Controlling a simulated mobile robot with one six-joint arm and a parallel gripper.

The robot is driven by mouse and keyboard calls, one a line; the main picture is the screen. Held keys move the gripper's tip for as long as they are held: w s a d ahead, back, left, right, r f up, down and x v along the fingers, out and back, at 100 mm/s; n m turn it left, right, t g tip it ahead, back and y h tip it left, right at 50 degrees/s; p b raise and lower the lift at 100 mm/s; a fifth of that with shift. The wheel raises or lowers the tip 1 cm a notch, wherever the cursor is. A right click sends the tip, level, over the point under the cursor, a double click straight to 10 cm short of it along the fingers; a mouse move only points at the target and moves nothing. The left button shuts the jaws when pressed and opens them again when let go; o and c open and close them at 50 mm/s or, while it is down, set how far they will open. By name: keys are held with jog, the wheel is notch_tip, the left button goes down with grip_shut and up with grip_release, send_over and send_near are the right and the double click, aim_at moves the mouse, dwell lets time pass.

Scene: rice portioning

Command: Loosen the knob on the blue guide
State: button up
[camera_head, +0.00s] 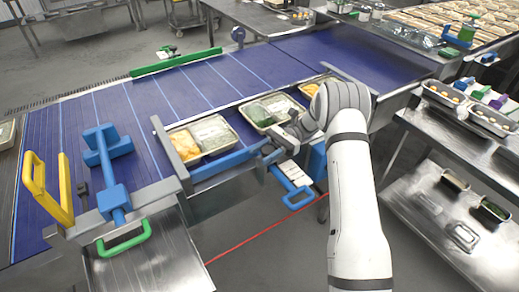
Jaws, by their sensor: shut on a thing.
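The blue guide (222,162) is a long blue bar along the front edge of the blue conveyor, beside the food trays. My white and grey arm reaches up from the lower right. My gripper (271,150) is at the right end of the guide, near the conveyor's front edge. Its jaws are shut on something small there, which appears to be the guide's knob. The knob itself is mostly hidden by the gripper and too small to make out clearly.
Filled trays (201,137) stand on the conveyor behind the guide. A blue handle with a white label (290,173) hangs just below my gripper. A blue post assembly (108,160) and yellow handle (36,183) stand at left. A steel table (460,215) is at right.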

aim_at(264, 152)
dwell(0.3)
jog(key=o, duration=1)
jog(key=shift+s, duration=0.1)
jog(key=shift+r, duration=0.1)
notch_tip(264, 152, up, 10)
jog(key=p, duration=0.9)
jog(key=shift+p, duration=0.35)
